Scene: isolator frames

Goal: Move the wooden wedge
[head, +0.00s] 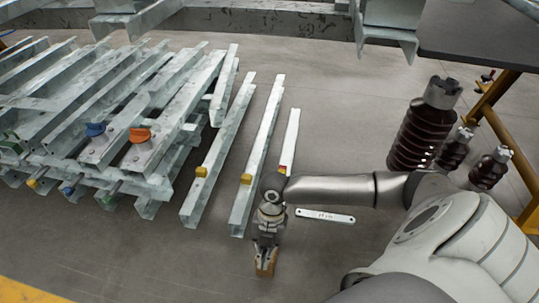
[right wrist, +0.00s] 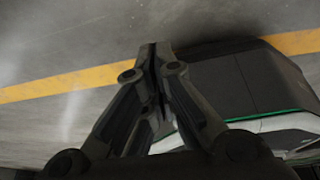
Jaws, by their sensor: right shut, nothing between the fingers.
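The wooden wedge (head: 264,269) is a small light-brown block low in the middle of the head view, at the tips of my right gripper (head: 266,249). The gripper points down at it and partly covers it. I cannot tell whether they touch. In the right wrist view the fingers of my right gripper (right wrist: 153,62) are closed together with nothing between them, and the wedge does not show there. My left gripper is in neither view.
Galvanised steel channels (head: 165,105) are stacked at left, with loose ones (head: 262,140) beside them. A flat plate with writing (head: 325,215) lies right of the gripper. Brown ribbed insulators (head: 420,130) stand at right by a yellow frame (head: 500,88). Floor at bottom middle is clear.

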